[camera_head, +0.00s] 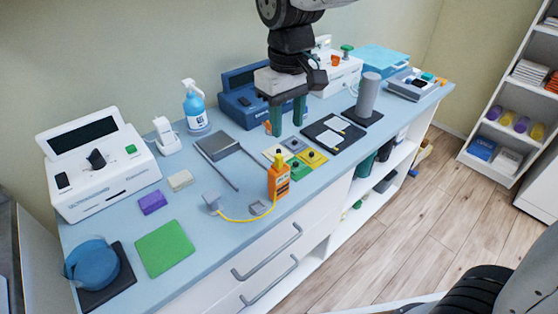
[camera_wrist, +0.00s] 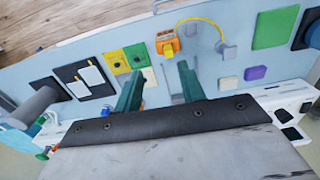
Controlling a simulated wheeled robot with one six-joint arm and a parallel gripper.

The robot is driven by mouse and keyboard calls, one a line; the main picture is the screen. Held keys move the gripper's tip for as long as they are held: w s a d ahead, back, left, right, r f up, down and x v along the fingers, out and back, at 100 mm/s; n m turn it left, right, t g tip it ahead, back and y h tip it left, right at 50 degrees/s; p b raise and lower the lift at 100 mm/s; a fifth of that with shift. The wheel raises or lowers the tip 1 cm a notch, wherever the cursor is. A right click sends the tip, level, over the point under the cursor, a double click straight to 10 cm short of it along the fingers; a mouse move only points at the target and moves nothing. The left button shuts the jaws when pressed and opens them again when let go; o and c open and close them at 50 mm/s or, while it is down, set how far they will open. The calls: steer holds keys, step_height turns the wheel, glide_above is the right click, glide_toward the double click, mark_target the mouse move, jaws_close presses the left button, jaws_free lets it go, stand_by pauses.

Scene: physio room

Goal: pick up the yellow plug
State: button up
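The thing that best matches the yellow plug is a yellow-orange body (camera_head: 279,181) with a dark top, near the counter's front edge. A yellow cord runs from it to a grey block (camera_head: 211,201). In the wrist view the yellow-orange plug (camera_wrist: 168,43) lies beyond my fingertips, with its cord curving right. My gripper (camera_head: 287,129) has two green fingers pointing down above the counter, behind the plug. They are apart with nothing between them, as the wrist view of my gripper (camera_wrist: 160,68) also shows.
Yellow (camera_head: 312,159) and green (camera_head: 298,171) tiles lie beside the plug. A black board (camera_head: 347,147) and grey cylinder (camera_head: 367,97) are to the right. A blue pump bottle (camera_head: 195,108) stands behind left. The blue counter (camera_head: 225,235) has bare room along its front.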

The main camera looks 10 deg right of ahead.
mark_target(279, 156)
steer(key=f, duration=0.2)
steer(key=a+f, duration=0.1)
steer(key=f, duration=0.5)
steer(key=shift+a+f, duration=0.15)
steer(key=shift+a, duration=0.2)
steer(key=c, duration=0.9)
